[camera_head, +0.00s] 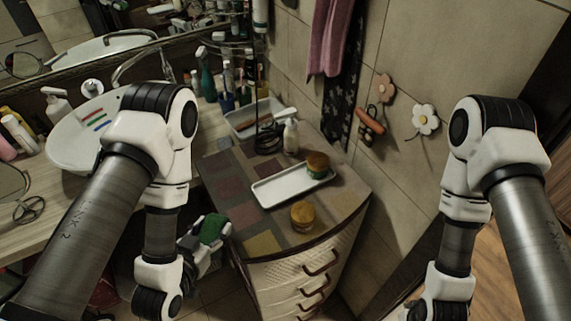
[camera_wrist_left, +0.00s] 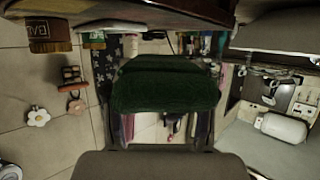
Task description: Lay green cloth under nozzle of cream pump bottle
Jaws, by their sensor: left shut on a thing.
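My left gripper (camera_head: 215,233) is shut on a green cloth (camera_head: 212,227), low in front of the counter and left of the drawer cabinet. In the left wrist view the cloth (camera_wrist_left: 165,90) is bunched across the fingers and hides the fingertips. A cream pump bottle (camera_head: 57,105) stands at the far left behind the white basin (camera_head: 62,140). A smaller pale pump bottle (camera_head: 290,137) stands on the cabinet top. I cannot tell which bottle is the task's one. My right arm is on the right; its fingers are out of view.
The cabinet top (camera_head: 222,168) holds a white tray (camera_head: 275,190) with a jar (camera_head: 317,163) on it, and another jar (camera_head: 303,214) at the front edge. Glasses (camera_head: 28,208) lie on the wooden counter at left. My left arm hides part of the counter and basin.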

